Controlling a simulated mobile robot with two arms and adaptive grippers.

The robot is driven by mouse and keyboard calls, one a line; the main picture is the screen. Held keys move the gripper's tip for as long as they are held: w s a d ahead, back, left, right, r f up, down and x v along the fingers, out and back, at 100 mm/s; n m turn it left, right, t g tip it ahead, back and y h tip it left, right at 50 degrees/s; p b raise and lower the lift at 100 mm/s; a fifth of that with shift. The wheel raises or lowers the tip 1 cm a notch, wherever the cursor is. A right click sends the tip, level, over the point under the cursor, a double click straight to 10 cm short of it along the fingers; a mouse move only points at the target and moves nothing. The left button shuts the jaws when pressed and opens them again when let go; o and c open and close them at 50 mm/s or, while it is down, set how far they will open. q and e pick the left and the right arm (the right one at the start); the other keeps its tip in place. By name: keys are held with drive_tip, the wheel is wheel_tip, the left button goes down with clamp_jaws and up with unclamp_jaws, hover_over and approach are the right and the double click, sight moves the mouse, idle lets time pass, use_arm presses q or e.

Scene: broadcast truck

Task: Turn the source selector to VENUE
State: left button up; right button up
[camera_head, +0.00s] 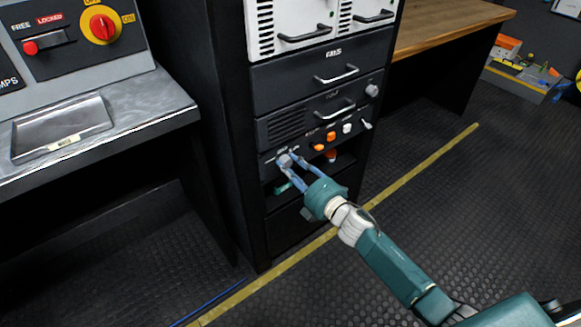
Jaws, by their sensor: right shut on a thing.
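The source selector (285,160) is a small grey knob at the left end of a dark panel, low in the rack. My right gripper (291,160) reaches in from the lower right, its blue fingers closed around the knob. The fingers hide part of the knob and the labels around it, so I cannot read which position it points to. My left gripper is not in the picture.
The rack (256,225) stands upright with handled drawers above the panel. Orange and white buttons (331,136) sit right of the knob. A metal-topped console (150,101) is at left, a wooden bench (450,20) at upper right.

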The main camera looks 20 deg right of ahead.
drive_tip(key=shift+d+f, duration=0.2)
drive_tip(key=shift+d, duration=0.05)
drive_tip(key=o, duration=1.1)
drive_tip(key=shift+o, duration=0.3)
drive_tip(key=shift+r, duration=0.1)
drive_tip(key=shift+s, duration=0.1)
drive_tip(key=v, duration=1.1)
drive_tip(key=shift+s+d, duration=0.2)
drive_tip(key=shift+s, duration=0.2)
